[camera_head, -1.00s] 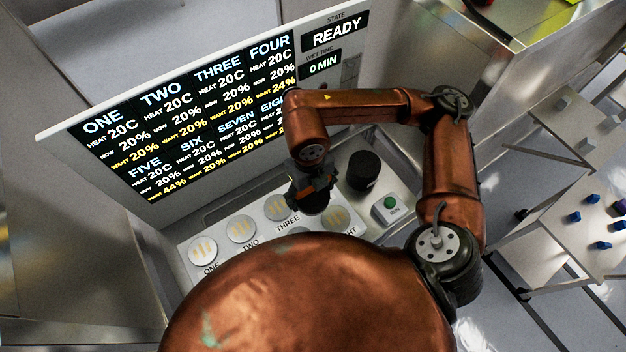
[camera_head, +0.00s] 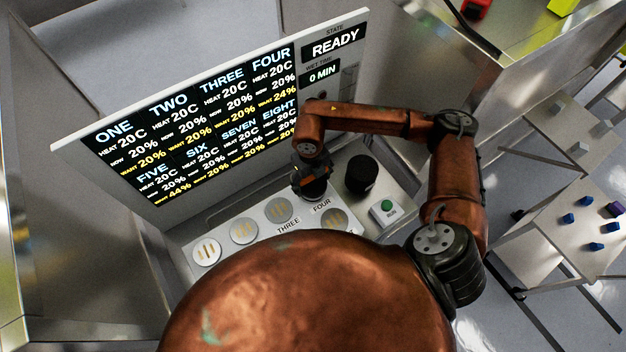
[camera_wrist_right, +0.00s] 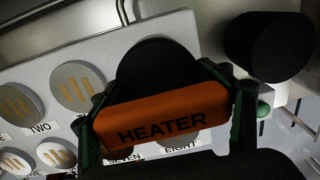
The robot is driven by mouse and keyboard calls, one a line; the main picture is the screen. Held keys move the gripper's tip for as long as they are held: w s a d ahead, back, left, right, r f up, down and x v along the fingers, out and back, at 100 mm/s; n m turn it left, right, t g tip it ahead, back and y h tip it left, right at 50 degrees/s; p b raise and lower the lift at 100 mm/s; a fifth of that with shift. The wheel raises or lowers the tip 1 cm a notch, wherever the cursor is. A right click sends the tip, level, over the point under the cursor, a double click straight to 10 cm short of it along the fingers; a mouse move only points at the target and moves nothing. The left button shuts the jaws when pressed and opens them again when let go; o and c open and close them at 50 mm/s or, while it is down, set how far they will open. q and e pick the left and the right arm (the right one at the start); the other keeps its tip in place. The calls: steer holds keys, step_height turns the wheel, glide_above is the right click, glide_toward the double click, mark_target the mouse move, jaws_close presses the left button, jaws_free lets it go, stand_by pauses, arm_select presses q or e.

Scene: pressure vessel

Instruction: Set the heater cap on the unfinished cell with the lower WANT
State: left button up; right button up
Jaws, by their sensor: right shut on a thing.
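The heater cap (camera_wrist_right: 165,118) has an orange handle marked HEATER and a round black body. My right gripper (camera_head: 313,185) is shut on its handle. In the head view the cap hangs over or on the cell behind the FOUR label (camera_head: 321,204), hiding that cell; I cannot tell whether it touches. The display (camera_head: 200,125) gives NOW 20% for the cells, with WANT 24% at FOUR and 44% at FIVE. Readable other cells want 20%. The THREE cell (camera_head: 279,209) is uncovered, left of the cap. My left gripper is not in view.
A black cylinder (camera_head: 361,173) stands just right of my gripper, with the green RUN button (camera_head: 387,207) in front of it. The display rises behind the cell panel. My copper body hides the near cells. Carts (camera_head: 580,215) with blue pieces stand at right.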

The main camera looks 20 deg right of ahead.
steer(key=shift+w+f, duration=0.1)
steer(key=shift+f, duration=0.2)
steer(key=shift+f, duration=0.15)
steer(key=o, duration=2.1)
